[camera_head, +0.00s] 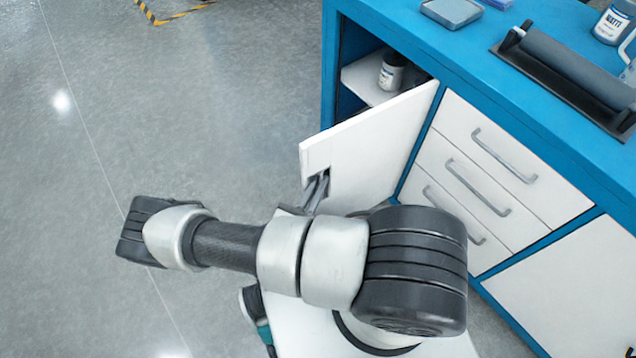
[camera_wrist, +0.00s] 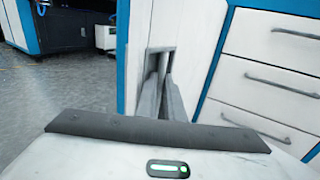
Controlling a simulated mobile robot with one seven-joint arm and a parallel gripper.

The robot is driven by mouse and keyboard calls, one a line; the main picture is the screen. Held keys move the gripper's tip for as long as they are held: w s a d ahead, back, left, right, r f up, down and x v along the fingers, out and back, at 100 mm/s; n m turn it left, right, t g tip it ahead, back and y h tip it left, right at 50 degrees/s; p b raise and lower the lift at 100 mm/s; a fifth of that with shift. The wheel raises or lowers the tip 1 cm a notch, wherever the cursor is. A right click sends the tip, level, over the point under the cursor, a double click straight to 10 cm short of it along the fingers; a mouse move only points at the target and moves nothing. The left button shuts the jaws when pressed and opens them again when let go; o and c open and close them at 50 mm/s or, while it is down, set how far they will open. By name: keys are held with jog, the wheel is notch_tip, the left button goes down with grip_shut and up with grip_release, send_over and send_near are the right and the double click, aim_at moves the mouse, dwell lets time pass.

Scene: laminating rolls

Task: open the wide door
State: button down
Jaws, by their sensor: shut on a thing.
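The white door (camera_head: 365,150) of the blue cabinet stands partly open in the head view, swung outward from the left bay. My gripper (camera_head: 318,185) is at the door's free edge, shut on its handle, which is mostly hidden by the fingers. In the wrist view the fingers (camera_wrist: 163,78) meet the door (camera_wrist: 190,50) at a dark rectangular recess. My forearm crosses below the door in the head view.
Inside the open bay, a shelf (camera_head: 362,80) holds a labelled jar (camera_head: 391,72). Drawers with grey handles (camera_head: 505,155) are right of the door. A roller (camera_head: 570,70) and a tray (camera_head: 452,12) lie on the blue top. The floor (camera_head: 170,120) to the left is clear.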

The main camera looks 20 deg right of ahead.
jog(key=shift+s+d+h, duration=0.3)
jog(key=shift+s+d, duration=0.2)
jog(key=shift+d, duration=0.15)
jog(key=c, duration=1.9)
grip_release()
jog(key=shift+o, duration=0.2)
jog(key=shift+a, duration=0.2)
jog(key=shift+a, duration=0.1)
